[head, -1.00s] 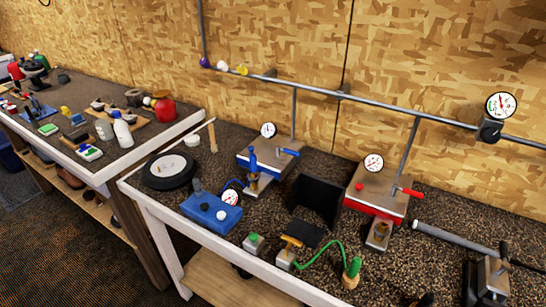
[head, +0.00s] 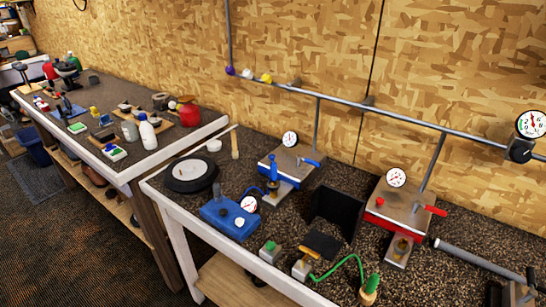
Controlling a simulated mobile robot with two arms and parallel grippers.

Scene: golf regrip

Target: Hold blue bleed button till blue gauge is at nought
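The blue-trimmed station (head: 284,178) sits on the dark bench, with a small white round gauge (head: 290,139) above it and a blue lever (head: 312,162) at its right. The gauge reading is too small to tell. An upright blue fitting (head: 273,168) stands at its front left. A blue bleed button cannot be made out on the station; the fitting may hide it. Neither of my grippers is in view, and nothing is seen touching the station.
The red-trimmed station (head: 384,220) has its own gauge (head: 396,176), red button (head: 380,202) and red lever (head: 430,210). A pipe (head: 405,121) runs along the wall.

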